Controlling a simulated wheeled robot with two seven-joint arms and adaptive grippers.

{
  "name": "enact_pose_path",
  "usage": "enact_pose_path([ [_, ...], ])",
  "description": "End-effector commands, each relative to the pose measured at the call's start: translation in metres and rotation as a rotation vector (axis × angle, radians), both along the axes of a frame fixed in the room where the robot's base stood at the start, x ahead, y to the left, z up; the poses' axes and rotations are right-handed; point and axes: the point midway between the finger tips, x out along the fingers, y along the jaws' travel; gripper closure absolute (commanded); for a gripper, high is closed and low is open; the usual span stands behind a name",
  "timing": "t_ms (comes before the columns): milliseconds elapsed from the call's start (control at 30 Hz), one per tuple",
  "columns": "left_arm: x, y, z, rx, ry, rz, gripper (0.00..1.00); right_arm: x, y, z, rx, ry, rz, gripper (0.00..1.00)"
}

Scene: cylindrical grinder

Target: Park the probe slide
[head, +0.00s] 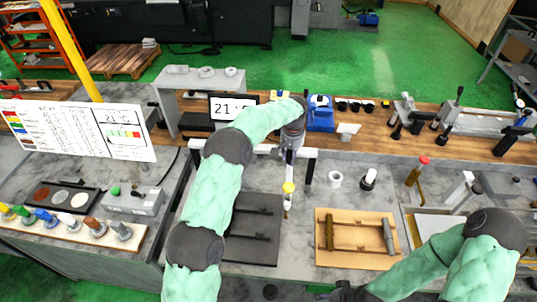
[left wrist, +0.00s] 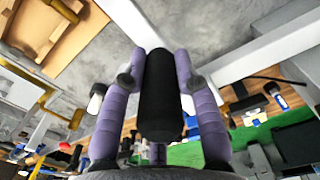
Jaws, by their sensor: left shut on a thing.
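My left gripper (head: 291,153) is at the white beam (head: 309,153) in the middle of the bench. In the left wrist view its purple fingers (left wrist: 158,85) are shut on a black cylindrical handle (left wrist: 160,105), one finger on each side. The gripper and forearm hide much of the slide. Of my right gripper, only a dark part (head: 345,293) shows at the bottom edge; its fingers cannot be made out.
A white ring (head: 335,179) and a red-topped post (head: 417,172) stand farther right. A display reading 21 °C (head: 234,107) stands behind.

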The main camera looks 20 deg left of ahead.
Motion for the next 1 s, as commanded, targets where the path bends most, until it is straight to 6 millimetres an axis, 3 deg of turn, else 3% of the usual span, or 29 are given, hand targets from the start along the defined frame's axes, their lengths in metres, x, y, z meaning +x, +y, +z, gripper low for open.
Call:
enact_pose_path([
  [100,0.005,-0.025,-0.001,-0.001,0.002,-0.003,1.00,0.000,0.000,0.003,0.000,0.000,0.000,0.45],
  [300,0.010,-0.046,-0.001,-0.001,0.003,-0.002,1.00,0.000,0.000,0.004,0.000,0.000,0.000,0.45],
  [767,0.012,-0.053,-0.001,-0.004,0.001,-0.001,1.00,0.000,0.000,0.004,0.000,0.000,0.000,0.45],
  [800,0.012,-0.054,-0.001,-0.004,0.001,-0.001,0.64,0.000,0.000,0.004,0.000,0.000,0.000,0.45],
  [867,0.012,-0.054,-0.001,-0.004,0.001,-0.002,0.47,0.000,0.000,0.004,0.000,0.000,0.000,0.45],
  [1000,0.012,-0.052,-0.001,-0.002,0.001,-0.001,0.46,0.000,0.000,0.005,0.000,0.000,0.000,0.45],
])
